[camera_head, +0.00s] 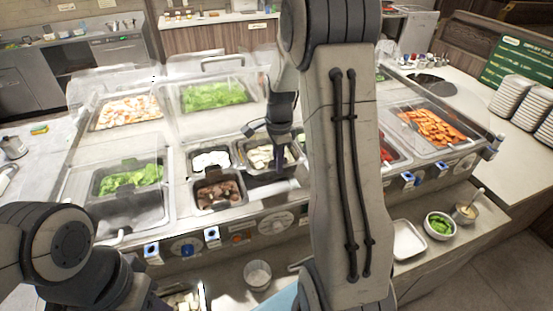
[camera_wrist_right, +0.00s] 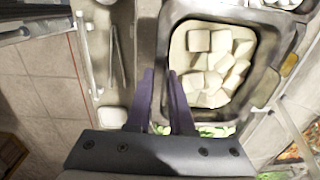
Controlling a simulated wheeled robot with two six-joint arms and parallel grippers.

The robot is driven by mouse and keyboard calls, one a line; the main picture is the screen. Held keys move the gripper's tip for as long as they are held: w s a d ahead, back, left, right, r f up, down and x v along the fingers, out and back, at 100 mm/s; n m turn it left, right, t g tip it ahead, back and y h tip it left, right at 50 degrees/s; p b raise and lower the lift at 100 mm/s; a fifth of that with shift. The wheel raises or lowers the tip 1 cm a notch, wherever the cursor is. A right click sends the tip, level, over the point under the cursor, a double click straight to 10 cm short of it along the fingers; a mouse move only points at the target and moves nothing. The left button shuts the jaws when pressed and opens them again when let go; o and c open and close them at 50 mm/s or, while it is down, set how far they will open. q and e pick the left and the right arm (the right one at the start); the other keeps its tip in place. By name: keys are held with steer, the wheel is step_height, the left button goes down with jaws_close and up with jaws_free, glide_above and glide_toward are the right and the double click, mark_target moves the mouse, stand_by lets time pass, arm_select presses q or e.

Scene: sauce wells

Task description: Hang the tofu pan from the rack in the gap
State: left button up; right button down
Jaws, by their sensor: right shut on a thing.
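The tofu pan (camera_head: 257,157), a dark metal pan of white cubes, is at the middle of the counter in the head view. It fills the upper middle of the right wrist view (camera_wrist_right: 262,85). My right gripper (camera_head: 284,155) reaches down from above at the pan's right side. In the wrist view its two purple fingers (camera_wrist_right: 161,78) are shut on the pan's rim wall. A dark opening (camera_head: 265,180) shows just in front of the pan. Whether the pan rests on the rack or hangs clear of it, I cannot tell.
A white-filled pan (camera_head: 211,160) and a brown-filled pan (camera_head: 219,194) stand close on the left. Clear guards (camera_head: 210,75) rise behind. My right arm hides the counter to the right, short of the carrot pan (camera_head: 432,125). Bowls (camera_head: 439,225) stand on the front ledge.

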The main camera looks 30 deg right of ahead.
mark_target(277, 195)
steer(key=shift+w+a+f+b, duration=0.1)
steer(key=shift+w+f+b, duration=0.05)
steer(key=shift+f+b, duration=3.45)
steer(key=shift+f, duration=1.5)
steer(key=shift+s+a+f+b, duration=0.1)
steer(key=shift+s+f+b, duration=0.2)
steer(key=shift+f, duration=0.35)
